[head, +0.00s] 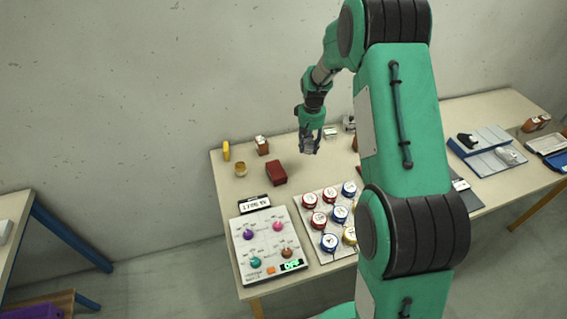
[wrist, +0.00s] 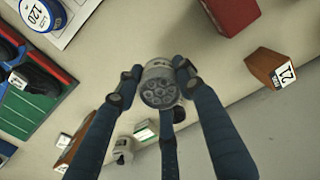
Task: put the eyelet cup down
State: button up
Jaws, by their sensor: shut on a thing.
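The eyelet cup (wrist: 158,84) is a small grey metal cup, its end filled with several small round shapes. In the wrist view it sits between the fingers of my gripper (wrist: 155,80), which is shut on it. In the head view my gripper (head: 309,146) points down over the back of the table (head: 222,205), right of the red box. The cup is hard to make out there among the fingers. It appears held above the tabletop, though the exact gap cannot be told.
A red box (head: 277,174), an orange-brown labelled block (head: 262,145), a brass-coloured pot (head: 241,169) and a yellow disc (head: 226,151) stand at the left. A knob panel (head: 250,262) and a board of round tins (head: 312,238) lie in front. Bare tabletop shows around the red box.

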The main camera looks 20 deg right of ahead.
jog(key=s+a+p, duration=0.4)
jog(key=s+a, duration=1)
jog(key=s, duration=0.3)
jog(key=shift+a+m, duration=0.35)
jog(key=shift+m, duration=0.05)
jog(key=shift+w, duration=0.15)
send_over(276, 169)
jog(key=shift+f+b, duration=0.45)
jog(key=shift+f, duration=0.3)
jog(key=shift+f, duration=0.1)
jog(key=shift+f, duration=1.7)
jog(key=shift+f+b, duration=0.15)
jog(key=shift+b, duration=0.15)
